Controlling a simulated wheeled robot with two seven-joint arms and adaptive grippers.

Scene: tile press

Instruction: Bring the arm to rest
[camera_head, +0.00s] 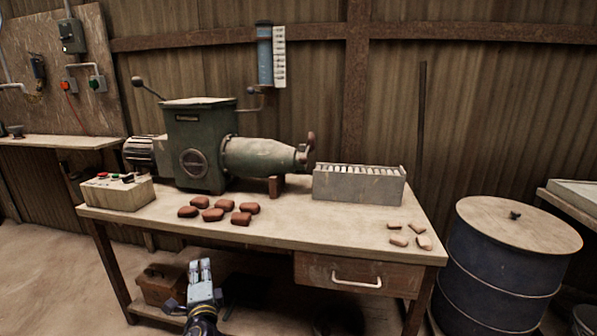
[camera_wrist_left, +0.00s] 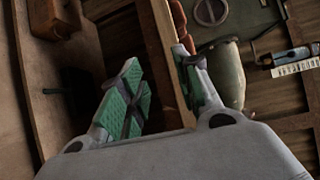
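My left gripper (camera_head: 200,271) is low in front of the workbench in the head view, below the tabletop edge and apart from it. In the left wrist view, its two fingers with green pads (camera_wrist_left: 160,98) stand apart with nothing between them. The workbench (camera_head: 270,226) carries a green tile press (camera_head: 200,150). Several reddish-brown clay pieces (camera_head: 213,214) lie on the bench in front of the press. My right gripper does not show in either view.
A control box (camera_head: 117,192) sits at the bench's left end. A grey slotted rack (camera_head: 358,186) and several small tan pieces (camera_head: 398,240) are on the right. A drawer (camera_head: 352,276) hangs below. A dark barrel (camera_head: 497,270) stands at right. A brown box (camera_head: 161,285) is under the bench.

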